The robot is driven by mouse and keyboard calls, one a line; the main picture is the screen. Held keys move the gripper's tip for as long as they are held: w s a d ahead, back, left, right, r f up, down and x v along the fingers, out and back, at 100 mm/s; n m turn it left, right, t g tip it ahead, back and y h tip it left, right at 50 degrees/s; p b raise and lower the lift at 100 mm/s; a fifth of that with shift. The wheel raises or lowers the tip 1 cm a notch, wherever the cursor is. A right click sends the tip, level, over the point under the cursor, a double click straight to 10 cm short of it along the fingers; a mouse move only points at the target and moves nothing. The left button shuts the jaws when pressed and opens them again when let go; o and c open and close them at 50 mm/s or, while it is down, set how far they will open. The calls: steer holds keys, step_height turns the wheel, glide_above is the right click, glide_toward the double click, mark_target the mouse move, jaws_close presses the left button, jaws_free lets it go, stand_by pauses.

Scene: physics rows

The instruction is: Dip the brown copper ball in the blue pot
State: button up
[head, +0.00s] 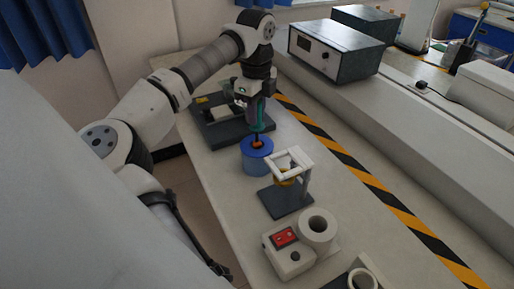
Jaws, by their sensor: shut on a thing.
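The blue pot (257,164) stands on the table near the middle of the head view, its round top facing up. My gripper (257,126) points down right above the pot and is shut on a thin dark rod at a teal part. The brown copper ball (257,146) shows orange-brown at the pot's mouth, below the gripper, in line with the rod. How deep it sits, and whether it touches the pot, I cannot tell.
A white stand on a dark base (285,201) with a yellow part is close in front of the pot. A control box (288,254) and a white cylinder (318,230) stand nearer. A dark flat device (218,128) lies behind. Striped tape (365,195) runs along the right.

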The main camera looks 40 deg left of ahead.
steer(key=shift+r+p, duration=0.75)
steer(key=shift+r, duration=0.8)
